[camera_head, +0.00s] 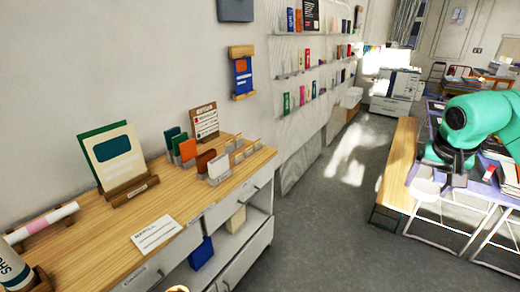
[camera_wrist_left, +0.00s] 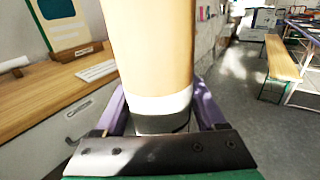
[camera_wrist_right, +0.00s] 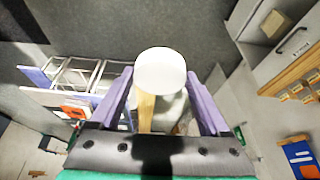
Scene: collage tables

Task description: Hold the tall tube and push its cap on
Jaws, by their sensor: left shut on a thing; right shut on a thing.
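The tall tube (camera_wrist_left: 152,50) is tan with a white band and a grey lower part. My left gripper (camera_wrist_left: 160,92) is shut on it near the white band, and the tube rises out of the top of the left wrist view. The white round cap (camera_wrist_right: 160,70) is between the purple fingers of my right gripper (camera_wrist_right: 159,76), which is shut on it. In the head view the cap (camera_head: 425,190) hangs below my right gripper at the right, well apart from the tube. My left gripper is out of the head view.
A wooden-topped counter (camera_head: 95,240) on the left carries a card stand (camera_head: 112,155), a rolled paper (camera_head: 42,222) and card holders (camera_head: 218,168). A wooden bench (camera_head: 400,165) and a table with metal legs (camera_head: 455,222) stand right. Grey floor (camera_head: 320,235) between is clear.

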